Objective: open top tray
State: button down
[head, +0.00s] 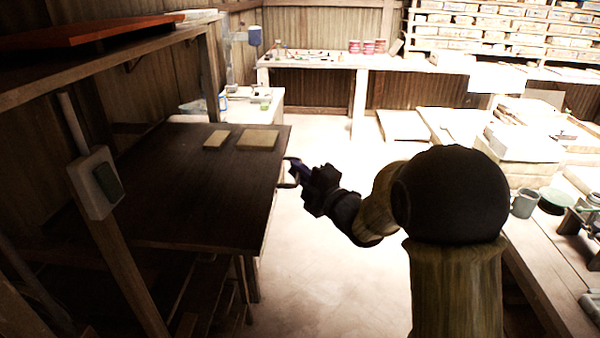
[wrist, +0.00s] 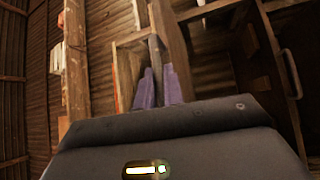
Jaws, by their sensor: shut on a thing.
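My gripper (head: 296,172) is at the right edge of a dark wooden tray-like top (head: 190,195) on the left. It is shut on a dark handle (head: 288,183) that stands out from that edge. In the wrist view, my two purple fingers (wrist: 160,88) close around a dark bar. The fingers and the poor light hide most of the grip. How far the tray is pulled out cannot be told.
Two pale tiles (head: 257,139) lie on the dark top. Another handle (wrist: 291,73) shows at right in the wrist view. A cluttered workbench (head: 530,240) stands on the right. The floor (head: 325,265) between is clear.

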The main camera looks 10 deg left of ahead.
jog(key=shift+f, duration=0.15)
jog(key=c, duration=1.5)
grip_release()
jog(key=b+v, duration=0.3)
jog(key=v, duration=1.4)
jog(key=shift+d+b, duration=0.2)
jog(key=shift+b, duration=0.15)
jog(key=shift+s, duration=0.1)
